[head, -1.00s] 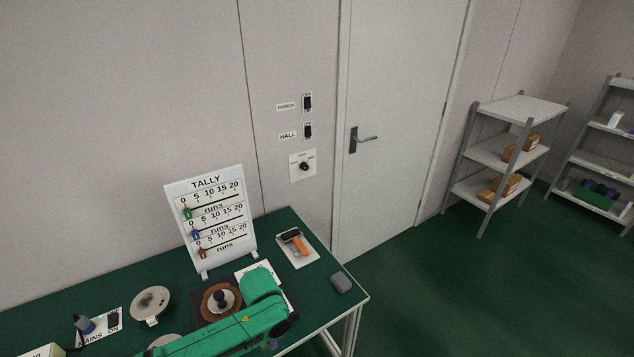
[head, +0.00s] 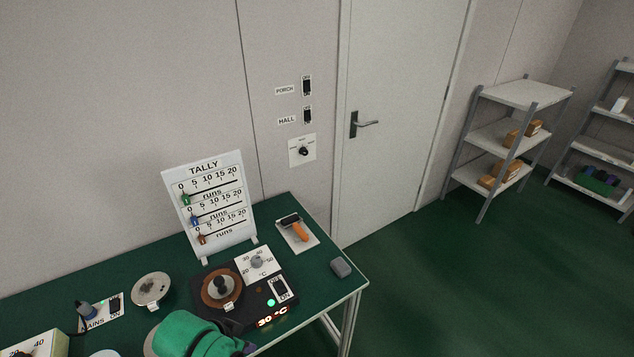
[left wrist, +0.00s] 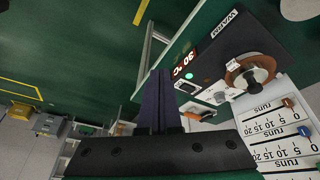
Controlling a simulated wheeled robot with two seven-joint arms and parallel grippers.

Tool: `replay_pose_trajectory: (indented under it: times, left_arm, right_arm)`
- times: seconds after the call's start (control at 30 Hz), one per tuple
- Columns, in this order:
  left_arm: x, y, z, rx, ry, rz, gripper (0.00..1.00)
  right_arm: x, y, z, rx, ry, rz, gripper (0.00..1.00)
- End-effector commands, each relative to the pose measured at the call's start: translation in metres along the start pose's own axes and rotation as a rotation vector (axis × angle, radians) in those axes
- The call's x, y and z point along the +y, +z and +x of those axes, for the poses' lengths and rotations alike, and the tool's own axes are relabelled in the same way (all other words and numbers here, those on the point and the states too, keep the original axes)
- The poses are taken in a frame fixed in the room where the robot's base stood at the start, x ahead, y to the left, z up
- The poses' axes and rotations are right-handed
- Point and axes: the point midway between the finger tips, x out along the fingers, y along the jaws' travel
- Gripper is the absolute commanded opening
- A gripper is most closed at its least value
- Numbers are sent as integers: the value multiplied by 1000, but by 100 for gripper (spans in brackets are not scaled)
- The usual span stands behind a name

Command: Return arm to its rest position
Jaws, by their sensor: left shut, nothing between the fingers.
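My left arm (head: 190,335) is green and shows at the bottom edge of the head view, in front of the hotplate. Its gripper is not clearly seen there. In the left wrist view my left gripper (left wrist: 160,82) has its dark fingers together, with nothing between them. The fingers appear beside the hotplate unit in that view and seem apart from it. My right gripper is in neither view.
Open floor (head: 450,290) lies right of the bench.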

Motion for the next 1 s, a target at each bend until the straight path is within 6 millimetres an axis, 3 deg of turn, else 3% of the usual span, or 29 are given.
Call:
replay_pose_trajectory:
  times: [0.27,0.3,0.57,0.73,0.87,1.0]
  left_arm:
    - [-58,72,-38,-62,-184,-209,0]
    - [-59,73,-14,-68,-175,-201,0]
    - [-65,103,84,-104,-162,-196,0]
    - [-67,144,163,-138,-152,-192,0]
    - [-64,205,238,-177,-143,-189,0]
    - [-54,300,312,-226,-132,-181,0]
  right_arm:
    - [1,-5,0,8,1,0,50]
    - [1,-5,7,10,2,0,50]
    - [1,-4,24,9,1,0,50]
    - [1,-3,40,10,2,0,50]
    - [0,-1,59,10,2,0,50]
    - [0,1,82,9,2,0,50]
